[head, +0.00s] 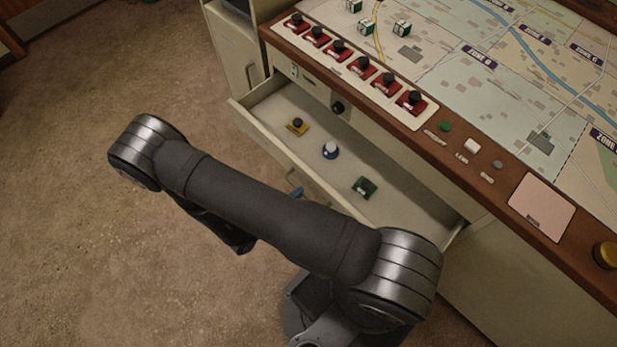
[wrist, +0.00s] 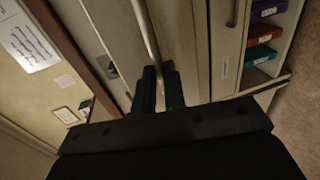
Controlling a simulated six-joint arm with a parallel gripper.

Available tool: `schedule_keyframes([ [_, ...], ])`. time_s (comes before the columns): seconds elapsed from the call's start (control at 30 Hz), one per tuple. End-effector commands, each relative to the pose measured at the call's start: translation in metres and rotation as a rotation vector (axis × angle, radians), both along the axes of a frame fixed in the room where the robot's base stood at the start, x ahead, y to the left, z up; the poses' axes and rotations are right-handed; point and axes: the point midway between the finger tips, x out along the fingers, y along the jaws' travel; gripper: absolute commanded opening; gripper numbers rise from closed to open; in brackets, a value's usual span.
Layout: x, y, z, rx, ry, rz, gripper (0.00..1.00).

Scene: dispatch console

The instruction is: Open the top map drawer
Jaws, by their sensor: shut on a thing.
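A pale drawer (head: 262,135) stands pulled out below the console's wooden edge in the head view. It holds a yellow piece with a black knob (head: 297,126), a blue and white piece (head: 330,150) and a green piece (head: 365,187). In the wrist view a long metal bar handle (wrist: 147,35) runs along a pale front. My gripper (wrist: 161,88) is shut on this handle, with one dark finger on each side. In the head view my arm hides most of the gripper and the handle.
The console top bears a row of red switches (head: 363,67), a map (head: 500,70) and small cubes (head: 402,28). A black knob (head: 338,107) sits on the panel above the drawer. The carpet (head: 100,250) at left is clear.

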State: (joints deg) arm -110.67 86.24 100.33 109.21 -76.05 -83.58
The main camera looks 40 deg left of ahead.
Motion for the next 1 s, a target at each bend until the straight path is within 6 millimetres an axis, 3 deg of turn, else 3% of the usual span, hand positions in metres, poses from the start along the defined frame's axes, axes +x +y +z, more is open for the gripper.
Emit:
schedule_keyframes([
  [0.23,-0.023,0.001,0.000,0.001,0.000,0.001,0.00],
  [0.7,-0.028,0.001,0.000,0.001,0.000,0.000,0.00],
  [0.73,-0.028,0.001,0.000,0.001,0.000,0.000,0.15],
  [0.83,-0.027,0.001,0.000,0.001,0.000,0.000,0.33],
  [1.0,-0.027,0.000,0.000,0.001,0.000,0.000,0.33],
])
